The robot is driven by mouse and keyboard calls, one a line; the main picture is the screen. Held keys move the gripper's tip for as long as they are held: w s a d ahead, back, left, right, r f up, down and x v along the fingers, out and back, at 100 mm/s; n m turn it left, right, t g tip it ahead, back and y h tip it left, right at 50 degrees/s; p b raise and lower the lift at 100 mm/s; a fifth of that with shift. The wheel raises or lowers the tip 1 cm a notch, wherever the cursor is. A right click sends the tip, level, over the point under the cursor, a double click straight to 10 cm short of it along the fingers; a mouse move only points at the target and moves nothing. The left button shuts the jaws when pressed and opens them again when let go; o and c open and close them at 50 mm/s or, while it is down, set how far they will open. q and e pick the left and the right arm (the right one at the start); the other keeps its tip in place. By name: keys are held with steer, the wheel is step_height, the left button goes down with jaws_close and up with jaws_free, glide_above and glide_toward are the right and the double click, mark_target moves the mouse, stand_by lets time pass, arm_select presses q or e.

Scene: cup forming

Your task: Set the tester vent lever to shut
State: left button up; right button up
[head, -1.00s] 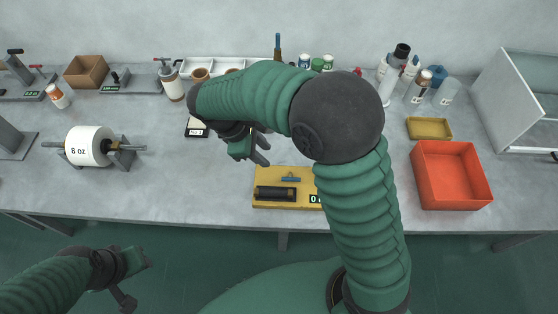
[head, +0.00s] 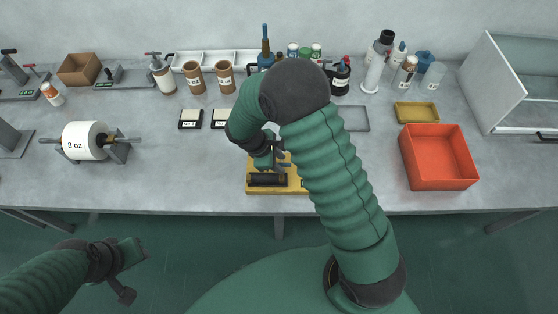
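The tester is a yellow base (head: 254,189) near the front edge of the table, with a black cylinder (head: 266,180) lying on it. My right arm covers its right part and its readout. The small blue lever seen on it earlier is now hidden or too small to make out behind my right gripper (head: 279,162), so its position cannot be told. That gripper is right over the tester, just behind the black cylinder; its finger gap and any contact are unclear. My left gripper (head: 134,273) is open and empty, in front of the table at lower left.
A red bin (head: 438,157) and a yellow tray (head: 417,112) are on the right.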

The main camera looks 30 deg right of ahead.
steer(key=shift+w+a+f, duration=0.1)
steer(key=shift+w, duration=0.1)
steer(key=c, duration=0.4)
jaws_close()
steer(key=shift+s, duration=0.1)
stand_by(0.6)
